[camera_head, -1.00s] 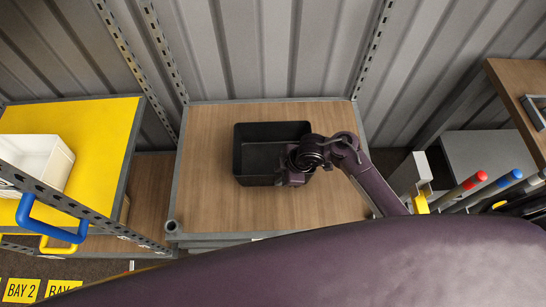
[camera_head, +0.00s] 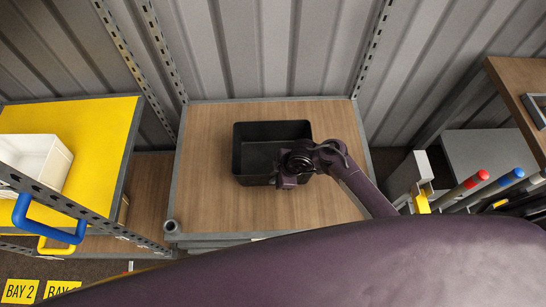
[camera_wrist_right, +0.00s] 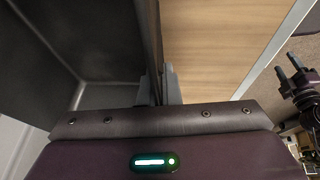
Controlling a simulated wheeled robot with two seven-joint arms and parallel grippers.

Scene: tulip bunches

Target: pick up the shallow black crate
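The shallow black crate (camera_head: 256,131) sits on the wooden top of a bench in the head view, toward its back middle. My right gripper (camera_head: 286,182) is at the crate's front wall, right of the wall's middle. In the right wrist view the fingers of my right gripper (camera_wrist_right: 158,88) stand one on each side of the crate's wall (camera_wrist_right: 153,40), close against it, and look shut on it. The crate's inside is left of the wall there, the wood right. My left gripper (camera_wrist_right: 290,70) shows at the right edge of that view, fingers apart and empty.
The wooden bench top (camera_head: 205,200) is clear around the crate. A yellow bench (camera_head: 105,120) with a white bin (camera_head: 38,160) stands left. Perforated metal posts and a corrugated wall (camera_head: 280,50) are behind. Red- and blue-tipped handles (camera_head: 475,181) stand right.

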